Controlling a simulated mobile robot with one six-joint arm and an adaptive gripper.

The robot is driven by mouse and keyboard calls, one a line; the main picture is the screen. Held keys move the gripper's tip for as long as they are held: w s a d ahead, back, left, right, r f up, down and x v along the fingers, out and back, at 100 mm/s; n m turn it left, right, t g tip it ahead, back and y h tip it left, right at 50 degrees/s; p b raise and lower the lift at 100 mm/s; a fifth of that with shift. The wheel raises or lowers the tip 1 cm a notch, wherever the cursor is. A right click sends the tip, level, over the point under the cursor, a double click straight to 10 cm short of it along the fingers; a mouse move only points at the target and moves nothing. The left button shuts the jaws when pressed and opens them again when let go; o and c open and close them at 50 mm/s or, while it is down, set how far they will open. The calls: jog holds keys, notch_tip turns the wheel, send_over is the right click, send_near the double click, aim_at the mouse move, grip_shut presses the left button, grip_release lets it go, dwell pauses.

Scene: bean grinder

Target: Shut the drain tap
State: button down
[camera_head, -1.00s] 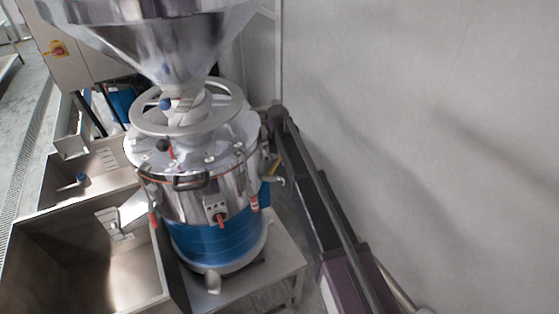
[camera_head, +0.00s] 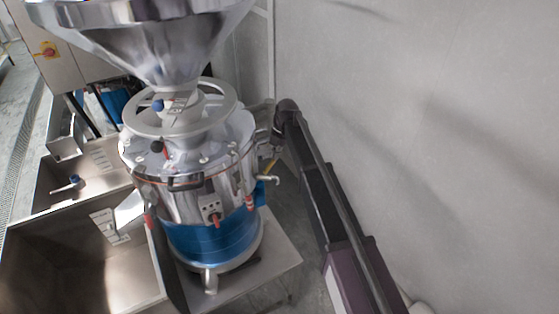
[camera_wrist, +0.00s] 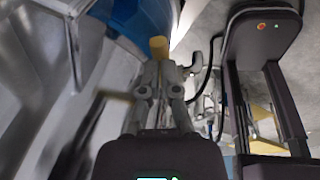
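The grinder (camera_head: 200,243) is a steel and blue drum under a large steel funnel. On its right side a small silver tap (camera_head: 268,178) sticks out, with a yellow handle (camera_head: 273,164) just above it. The yellow handle also shows in the wrist view (camera_wrist: 159,46), right at the tips of my gripper (camera_wrist: 160,66). The fingers are drawn close together and appear closed on the handle's end. In the head view my arm reaches in from the lower right along the wall, and my gripper is small and partly hidden beside the drum.
A plain wall (camera_head: 420,130) stands close on the right. The drum stands on a metal table (camera_head: 275,255). Steel bins (camera_head: 80,255) lie to the left, and a control box with a red switch (camera_head: 47,49) is at the back left. A dark cable shows beside my gripper in the wrist view.

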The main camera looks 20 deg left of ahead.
jog(key=s+d+f+m+t+b, duration=0.1)
jog(key=d+f+m+b, duration=0.1)
jog(key=d+m, duration=1)
jog(key=s+d+f+m+b, duration=0.25)
jog(key=d+m, duration=0.25)
jog(key=d, duration=1.4)
jog(key=s+d+f+m+h+b, duration=0.1)
jog(key=s+d+m, duration=0.3)
jog(key=d+m, duration=0.3)
jog(key=s+d+f+m+b, duration=0.2)
jog(key=s+d+m, duration=0.3)
jog(key=d, duration=0.3)
jog(key=s+d+f+m+h+b, duration=0.1)
jog(key=s+d+m, duration=0.3)
jog(key=d+m, duration=0.3)
jog(key=w+a+r+n+y, duration=0.4)
jog(key=w+a+n, duration=0.1)
jog(key=a, duration=0.7)
jog(key=w+a+r+n+y, duration=0.4)
jog(key=a+n, duration=0.4)
jog(key=a, duration=0.5)
jog(key=w+a+r+n+y, duration=0.4)
jog(key=w+a+n, duration=0.3)
jog(key=a, duration=0.6)
jog(key=shift+w+g+y+p, duration=0.3)
jog(key=shift+y+p, duration=0.15)
jog(key=shift+y, duration=0.35)
jog(key=shift+a, duration=0.2)
